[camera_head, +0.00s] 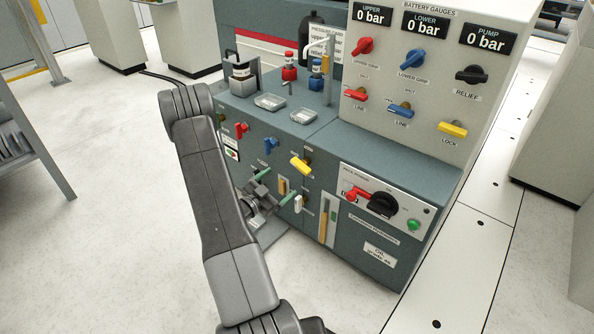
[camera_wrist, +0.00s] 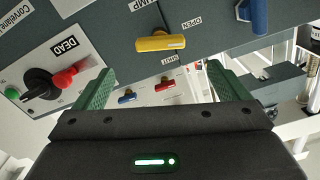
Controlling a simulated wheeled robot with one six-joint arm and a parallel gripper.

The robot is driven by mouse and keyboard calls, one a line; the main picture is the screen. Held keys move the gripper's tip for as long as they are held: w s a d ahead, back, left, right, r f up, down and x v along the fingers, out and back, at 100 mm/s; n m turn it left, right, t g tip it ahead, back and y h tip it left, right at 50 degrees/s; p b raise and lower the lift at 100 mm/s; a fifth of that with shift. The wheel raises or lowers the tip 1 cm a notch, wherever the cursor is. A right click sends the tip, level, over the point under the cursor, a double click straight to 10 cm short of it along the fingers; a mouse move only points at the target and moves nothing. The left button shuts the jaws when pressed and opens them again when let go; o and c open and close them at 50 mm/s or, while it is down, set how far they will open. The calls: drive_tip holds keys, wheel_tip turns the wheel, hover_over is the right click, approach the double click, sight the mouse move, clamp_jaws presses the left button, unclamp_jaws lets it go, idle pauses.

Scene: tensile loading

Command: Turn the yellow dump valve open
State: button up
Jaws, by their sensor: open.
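The yellow dump valve handle (camera_head: 301,165) is on the front panel of the grey-green console. In the wrist view the yellow handle (camera_wrist: 160,43) lies roughly level, with OPEN and SHUT labels beside it and a partly cut-off label above. My gripper (camera_head: 274,196) is open and empty, in front of the panel and below the handle in the head view. In the wrist view its green fingers (camera_wrist: 162,90) are spread apart, and the handle shows above the gap between them. I see no contact with the handle.
A blue handle (camera_head: 270,145) and a red handle (camera_head: 242,129) are left of the yellow one. A pack power panel with a black knob (camera_head: 381,205) is at right. Another yellow handle, marked LOCK (camera_head: 453,128), is on the upper gauge panel. Open floor (camera_head: 110,200) is at left.

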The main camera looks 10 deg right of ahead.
sight(298, 168)
drive_tip(key=b+x, duration=0.2)
drive_tip(key=x, duration=0.8)
drive_tip(key=shift+w+d, duration=0.1)
drive_tip(key=shift+w, duration=0.05)
